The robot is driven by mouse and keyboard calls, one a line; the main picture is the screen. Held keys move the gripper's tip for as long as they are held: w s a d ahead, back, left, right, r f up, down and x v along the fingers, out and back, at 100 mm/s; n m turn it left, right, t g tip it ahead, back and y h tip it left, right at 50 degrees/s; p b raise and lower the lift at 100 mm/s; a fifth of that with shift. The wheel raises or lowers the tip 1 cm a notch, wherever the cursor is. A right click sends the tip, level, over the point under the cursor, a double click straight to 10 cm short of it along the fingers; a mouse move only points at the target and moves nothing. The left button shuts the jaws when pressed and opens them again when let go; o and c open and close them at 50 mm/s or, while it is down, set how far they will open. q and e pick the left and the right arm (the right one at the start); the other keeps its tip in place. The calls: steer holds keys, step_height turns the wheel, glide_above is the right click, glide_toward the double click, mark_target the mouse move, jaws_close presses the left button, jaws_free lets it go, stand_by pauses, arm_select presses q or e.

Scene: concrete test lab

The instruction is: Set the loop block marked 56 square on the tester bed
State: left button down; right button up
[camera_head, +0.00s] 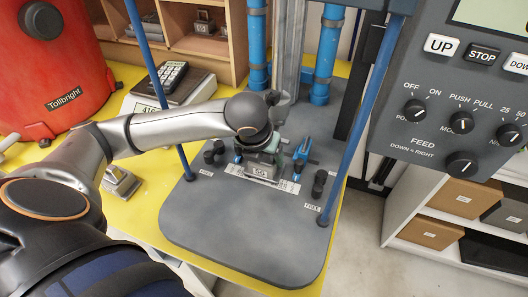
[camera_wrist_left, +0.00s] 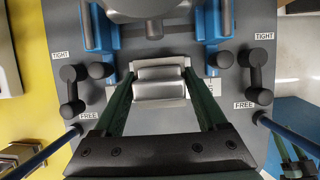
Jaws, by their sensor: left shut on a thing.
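The loop block marked 56 (camera_head: 260,171) is a grey metal block at the middle of the dark grey tester bed (camera_head: 235,235), between two blue clamps (camera_head: 302,152). My left gripper (camera_head: 268,150) is shut on it from above. In the left wrist view the block (camera_wrist_left: 160,91) sits between the dark green fingers (camera_wrist_left: 158,76), looking roughly in line with the bed. I cannot tell whether its underside touches the bed. Dark green finger-like parts (camera_wrist_left: 296,158) at the lower right of the wrist view may be my right gripper; their opening is unclear.
Dark knobs with TIGHT and FREE labels (camera_wrist_left: 258,75) flank the bed. Blue rods (camera_head: 345,120) rise at both sides. A control panel (camera_head: 450,110) hangs at the right. A scale (camera_head: 170,88) and another metal block (camera_head: 120,182) stand at the left. The bed's front is clear.

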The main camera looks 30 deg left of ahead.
stand_by(0.7)
arm_select(q)
steer(key=shift+b, duration=0.45)
steer(key=shift+f+b, duration=0.5)
steer(key=shift+b, duration=0.65)
stand_by(1.4)
steer(key=shift+c, duration=1)
jaws_free()
steer(key=shift+o, duration=1)
steer(key=shift+f, duration=0.1)
